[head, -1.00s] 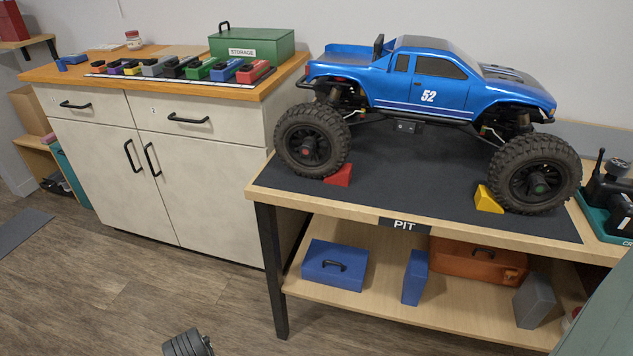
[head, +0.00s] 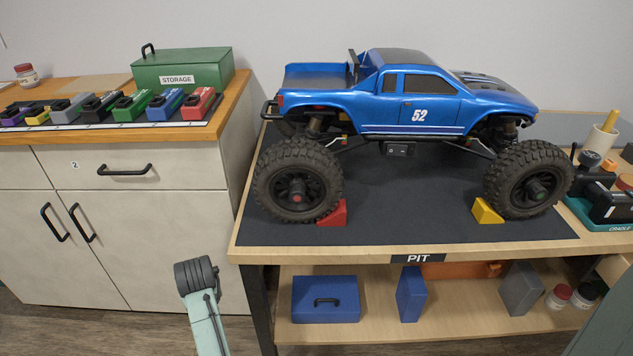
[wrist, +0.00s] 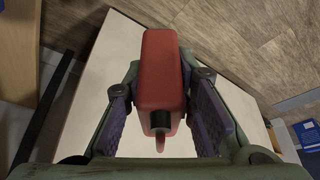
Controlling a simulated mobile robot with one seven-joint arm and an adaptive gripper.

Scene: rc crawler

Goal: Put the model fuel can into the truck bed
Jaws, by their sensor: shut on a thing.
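My gripper (wrist: 158,85) is shut on a red fuel can (wrist: 161,60) with a black cap or spout, its two fingers on either side of it. The can points its spout toward the wrist camera. A pale surface lies beyond the can; the gap to it is unclear. The blue truck (head: 420,106), number 52, stands on the black mat in the head view. Its open bed (head: 318,74) is at the left rear, behind the cab. The gripper and held can are not visible in the head view.
Red (head: 333,212) and yellow (head: 488,211) wedges sit by the truck's wheels on the pit bench (head: 330,252). Coloured blocks and a green storage box (head: 183,70) stand on the left cabinet. A teal cradle (head: 600,217) with gear is at the right.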

